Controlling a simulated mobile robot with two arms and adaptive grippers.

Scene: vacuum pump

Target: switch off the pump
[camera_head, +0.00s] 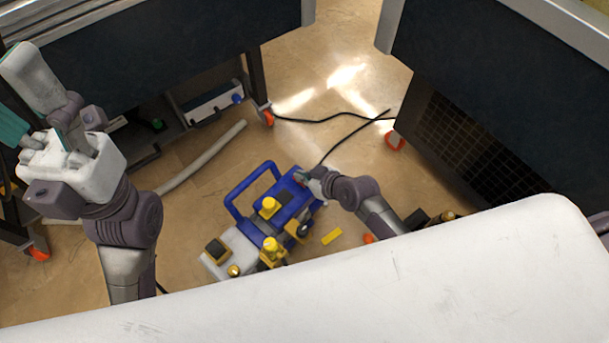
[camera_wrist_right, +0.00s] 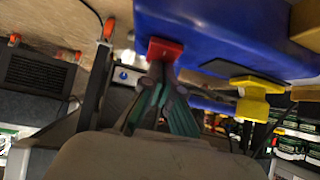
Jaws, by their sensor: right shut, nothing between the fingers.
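The pump (camera_head: 240,245) stands on the floor, with a blue body, blue handle and yellow fittings. My right gripper (camera_head: 308,176) is at the far right end of its blue body and looks small and partly hidden there. In the right wrist view the pump's blue body (camera_wrist_right: 220,35) fills the top, with a red switch (camera_wrist_right: 166,48) at its lower left corner. My right fingertips (camera_wrist_right: 160,72) are shut and empty, right at the red switch; I cannot tell whether they touch it. My left gripper (camera_head: 25,105) is raised at the left, its fingers apart and empty.
A white surface (camera_head: 400,270) crosses the bottom front. Dark cabinets stand at the back left (camera_head: 180,50) and right (camera_head: 490,80). A black cable (camera_head: 340,140) and a grey hose (camera_head: 205,155) lie on the floor. A yellow piece (camera_head: 332,236) lies beside the pump.

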